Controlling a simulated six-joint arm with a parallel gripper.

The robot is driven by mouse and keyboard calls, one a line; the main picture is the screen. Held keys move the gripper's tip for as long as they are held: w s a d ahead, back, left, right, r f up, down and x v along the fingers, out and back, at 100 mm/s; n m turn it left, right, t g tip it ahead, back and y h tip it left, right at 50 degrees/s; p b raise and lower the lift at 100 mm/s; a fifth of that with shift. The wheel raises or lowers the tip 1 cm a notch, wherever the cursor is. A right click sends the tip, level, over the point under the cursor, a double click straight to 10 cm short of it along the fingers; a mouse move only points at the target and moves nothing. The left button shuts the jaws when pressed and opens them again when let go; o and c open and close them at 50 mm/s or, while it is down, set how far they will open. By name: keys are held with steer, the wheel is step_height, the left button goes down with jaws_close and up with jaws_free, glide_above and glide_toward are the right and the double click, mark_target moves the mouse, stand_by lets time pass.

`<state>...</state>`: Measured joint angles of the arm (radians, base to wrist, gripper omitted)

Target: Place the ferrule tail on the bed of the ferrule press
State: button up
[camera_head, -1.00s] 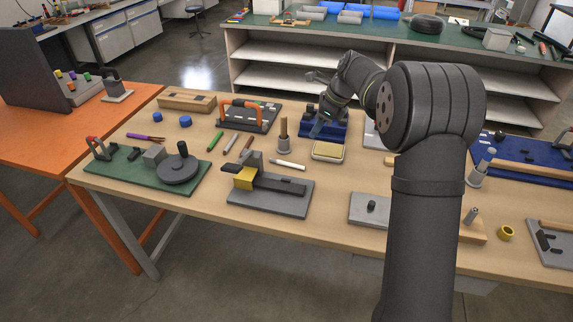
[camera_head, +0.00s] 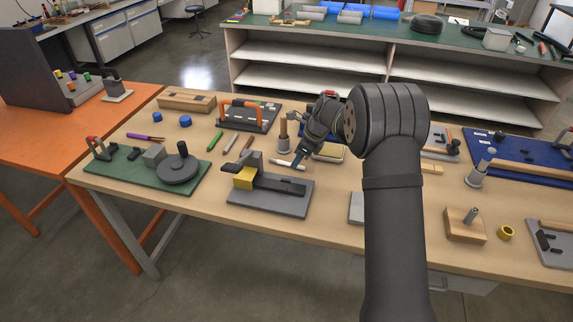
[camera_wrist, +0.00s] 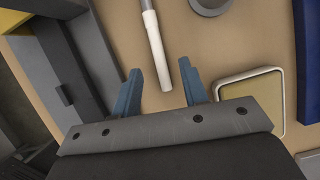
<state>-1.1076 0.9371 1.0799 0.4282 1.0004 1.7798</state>
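A thin white stick (camera_head: 288,165), probably the ferrule tail though it resembles a marker, lies on the wooden table. My gripper (camera_head: 300,157) is over the stick's right end; in the wrist view my gripper (camera_wrist: 161,68) is open with nothing clamped. A grey-plated device (camera_head: 265,203), with a dark bar, yellow block and lever, looks like the ferrule press; it stands nearer the front edge, and shows in the wrist view (camera_wrist: 75,62) at left.
A framed yellow pad (camera_wrist: 248,98) lies right of the fingers. A green board (camera_head: 130,182) with a disc is at left; pens (camera_head: 214,142) lie between.

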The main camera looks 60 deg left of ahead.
steer(key=shift+x, duration=1.05)
jaws_close()
